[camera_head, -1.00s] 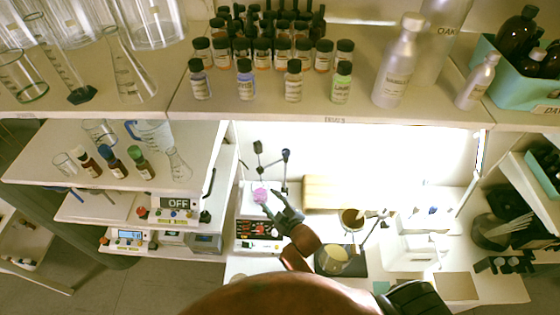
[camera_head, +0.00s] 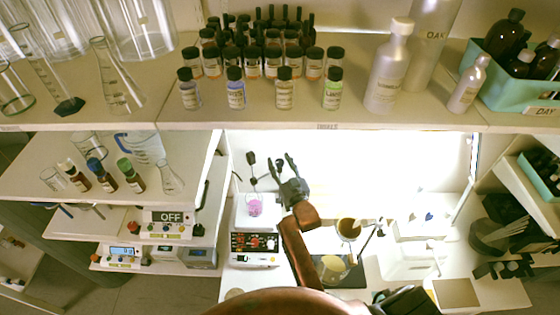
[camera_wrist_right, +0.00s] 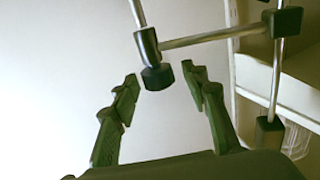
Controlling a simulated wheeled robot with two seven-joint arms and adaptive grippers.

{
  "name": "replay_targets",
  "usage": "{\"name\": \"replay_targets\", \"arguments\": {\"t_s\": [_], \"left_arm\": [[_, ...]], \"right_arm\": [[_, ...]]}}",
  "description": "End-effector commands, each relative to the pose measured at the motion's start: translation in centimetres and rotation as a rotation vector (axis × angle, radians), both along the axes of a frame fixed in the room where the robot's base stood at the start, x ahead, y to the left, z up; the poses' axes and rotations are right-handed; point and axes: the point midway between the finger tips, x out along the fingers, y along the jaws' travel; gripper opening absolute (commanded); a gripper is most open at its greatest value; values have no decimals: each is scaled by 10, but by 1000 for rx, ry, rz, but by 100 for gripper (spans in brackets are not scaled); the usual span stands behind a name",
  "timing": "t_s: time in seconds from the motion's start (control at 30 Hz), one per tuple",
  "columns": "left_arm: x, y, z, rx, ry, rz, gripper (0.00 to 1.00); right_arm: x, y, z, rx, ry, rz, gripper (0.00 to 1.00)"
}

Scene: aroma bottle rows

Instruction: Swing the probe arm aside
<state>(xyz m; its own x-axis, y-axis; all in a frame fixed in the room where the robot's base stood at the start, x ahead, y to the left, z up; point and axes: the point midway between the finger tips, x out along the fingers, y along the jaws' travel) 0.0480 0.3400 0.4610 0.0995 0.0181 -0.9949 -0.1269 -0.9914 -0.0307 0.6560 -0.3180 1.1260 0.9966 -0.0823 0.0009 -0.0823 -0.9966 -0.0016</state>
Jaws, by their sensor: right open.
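The probe arm shows in the right wrist view as a thin metal rod (camera_wrist_right: 200,39) with a black clamp block (camera_wrist_right: 148,45) and a black knob (camera_wrist_right: 157,77) at its left end. The rod runs right to another black clamp on an upright post (camera_wrist_right: 278,75). My right gripper (camera_wrist_right: 160,74) is open, its two fingers on either side of the knob in the picture; I cannot tell whether they touch it. In the head view my right gripper (camera_head: 281,166) covers much of the stand, and a black probe part (camera_head: 251,159) shows left of it. My left gripper is not in view.
A flask of pink liquid (camera_head: 254,205) stands on the hotplate (camera_head: 255,243), below and left of the gripper. A shelf (camera_head: 350,118) with several vials overhangs in front. A brown cup (camera_head: 348,229) stands to the right. The bright back wall area right of the gripper is clear.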

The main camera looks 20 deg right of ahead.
Motion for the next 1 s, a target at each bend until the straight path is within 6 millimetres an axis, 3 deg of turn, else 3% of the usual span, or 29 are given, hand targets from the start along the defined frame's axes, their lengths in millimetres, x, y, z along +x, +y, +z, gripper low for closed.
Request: {"name": "replay_targets", "arguments": {"t_s": [0.33, 0.9, 1.0], "left_arm": [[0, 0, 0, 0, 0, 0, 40], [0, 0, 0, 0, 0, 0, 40], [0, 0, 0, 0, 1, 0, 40]], "right_arm": [[5, -1, -1, -1, 1, -1, 41], [4, -1, -1, -2, 1, -1, 2], [4, -1, -1, -2, 1, -1, 0]]}}
